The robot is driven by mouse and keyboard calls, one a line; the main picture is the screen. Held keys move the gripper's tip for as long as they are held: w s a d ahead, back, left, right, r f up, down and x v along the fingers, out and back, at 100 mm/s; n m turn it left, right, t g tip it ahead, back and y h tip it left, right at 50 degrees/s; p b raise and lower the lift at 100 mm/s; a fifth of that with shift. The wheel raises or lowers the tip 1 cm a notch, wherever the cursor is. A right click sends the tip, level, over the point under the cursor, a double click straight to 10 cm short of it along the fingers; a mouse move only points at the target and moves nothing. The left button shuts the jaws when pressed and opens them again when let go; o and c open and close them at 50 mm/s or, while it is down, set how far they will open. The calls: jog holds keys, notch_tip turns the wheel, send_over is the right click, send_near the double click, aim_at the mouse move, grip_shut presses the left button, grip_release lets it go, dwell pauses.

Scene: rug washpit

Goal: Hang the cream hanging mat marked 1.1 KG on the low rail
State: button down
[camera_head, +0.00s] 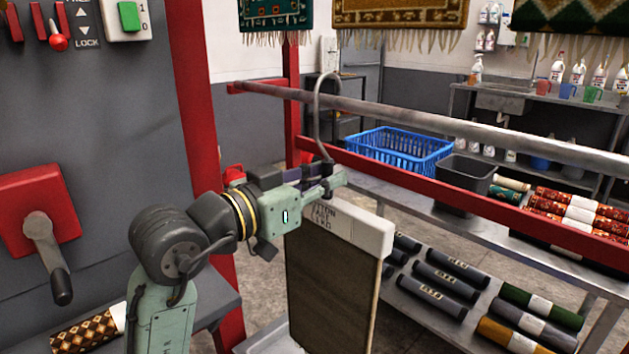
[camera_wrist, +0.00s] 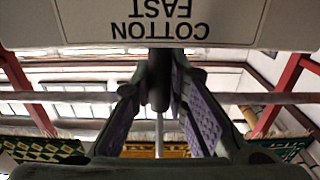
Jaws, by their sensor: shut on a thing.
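A hanging mat (camera_head: 333,275) with a dark brown-grey face hangs upright from my gripper (camera_head: 332,180). Its pale header bar (camera_head: 345,232) has dark print that is partly hidden; the weight is not fully legible. In the wrist view the header (camera_wrist: 130,12) shows "COTTON FAST" upside down. My gripper is shut on the stem below the mat's grey hook (camera_head: 317,112); its purple-padded fingers also show in the wrist view (camera_wrist: 160,75). The hook rises above the fingers and crosses the grey rail (camera_head: 430,124) in the picture. I cannot tell whether it is over the rail or in front.
A red beam (camera_head: 480,208) runs below and in front of the rail. Behind it, a bench carries a blue basket (camera_head: 400,148), a dark bin (camera_head: 464,182) and rolled rugs (camera_head: 580,212). More rolls lie on its lower shelf.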

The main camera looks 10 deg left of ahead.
jog(key=x, duration=0.9)
jog(key=shift+w+d+p, duration=0.15)
jog(key=shift+w+p, duration=0.05)
jog(key=shift+p, duration=0.25)
dwell(0.6)
jog(key=shift+f, duration=0.15)
dwell(0.3)
jog(key=shift+f+b, duration=1.7)
jog(key=shift+f, duration=0.25)
jog(key=c, duration=1.5)
grip_release()
